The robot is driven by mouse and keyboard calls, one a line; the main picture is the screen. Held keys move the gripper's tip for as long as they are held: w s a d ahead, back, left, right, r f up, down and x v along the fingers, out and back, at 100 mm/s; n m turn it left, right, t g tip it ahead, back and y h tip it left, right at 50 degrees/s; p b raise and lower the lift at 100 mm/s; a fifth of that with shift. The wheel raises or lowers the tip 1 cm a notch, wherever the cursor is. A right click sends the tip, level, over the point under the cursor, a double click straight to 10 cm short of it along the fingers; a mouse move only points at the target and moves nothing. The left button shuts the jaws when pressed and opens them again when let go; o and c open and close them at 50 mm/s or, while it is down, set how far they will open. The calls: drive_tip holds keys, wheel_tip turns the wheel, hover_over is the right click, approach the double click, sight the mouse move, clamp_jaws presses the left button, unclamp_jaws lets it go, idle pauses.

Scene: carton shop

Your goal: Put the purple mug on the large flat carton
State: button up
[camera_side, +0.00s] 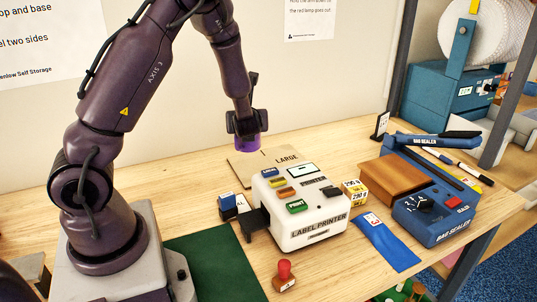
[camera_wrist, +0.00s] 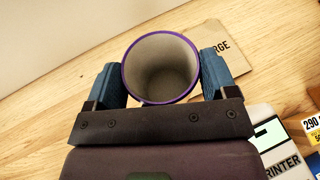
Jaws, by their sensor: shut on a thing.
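The purple mug (camera_side: 250,150) is held upright between the two fingers of my gripper (camera_side: 247,128). In the wrist view I look into its open top, with a purple rim and pale grey inside (camera_wrist: 160,68), and the blue fingers of my gripper (camera_wrist: 160,78) press on both sides. The large flat carton (camera_side: 284,156), brown and marked LARGE, lies on the table behind the label printer. In the side view the mug overlaps the carton's area. In the wrist view the carton (camera_wrist: 230,48) shows right of the mug. I cannot tell whether the mug's base touches it.
The white label printer (camera_side: 305,205) stands just in front of the carton. Tape boxes (camera_side: 355,192), a blue bag sealer (camera_side: 435,215) and a small black sign (camera_side: 381,126) lie to the right. A red-handled stamp (camera_side: 285,275) is near the front. The table left of the carton is clear.

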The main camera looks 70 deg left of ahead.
drive_tip(key=shift+w+a+f, duration=1.3)
drive_tip(key=shift+w+f, duration=0.4)
drive_tip(key=shift+f, duration=0.35)
drive_tip(key=shift+w+a+f, duration=1.3)
drive_tip(key=shift+w+f, duration=0.35)
drive_tip(key=shift+f, duration=0.45)
drive_tip(key=shift+w+a+f, duration=1.3)
drive_tip(key=shift+w+f, duration=0.4)
drive_tip(key=shift+f, duration=0.35)
drive_tip(key=shift+f, duration=0.2)
drive_tip(key=o, duration=1)
drive_tip(key=shift+r, duration=0.1)
